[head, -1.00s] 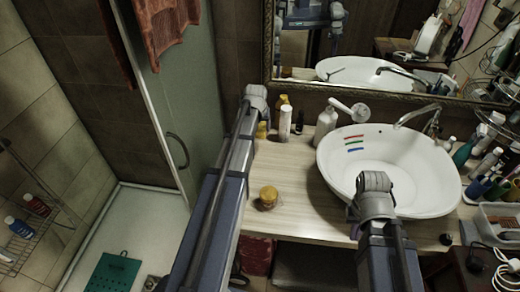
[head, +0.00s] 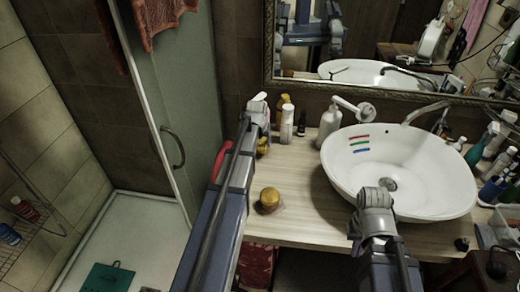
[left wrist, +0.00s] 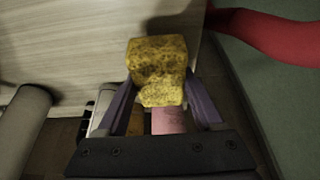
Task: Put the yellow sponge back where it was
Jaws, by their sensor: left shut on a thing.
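The yellow sponge (left wrist: 157,62), speckled with dark spots, is between the fingers of my left gripper (left wrist: 160,88) in the left wrist view. The gripper is shut on it, and the wood-grain counter (left wrist: 60,40) shows behind. In the head view my left arm reaches to the back left of the counter, its fingers hidden by the arm. A small yellow patch (head: 263,146) beside that wrist may be the sponge. My right gripper (head: 374,203) is in front of the basin, its fingers not distinguishable.
A white basin (head: 450,190) stands on the counter's right. A yellow-topped round jar (head: 269,197) stands near the front left. Several bottles, including a white one (head: 287,124), line the back. A red object (head: 220,162) lies beyond the left arm; the counter's middle is bare.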

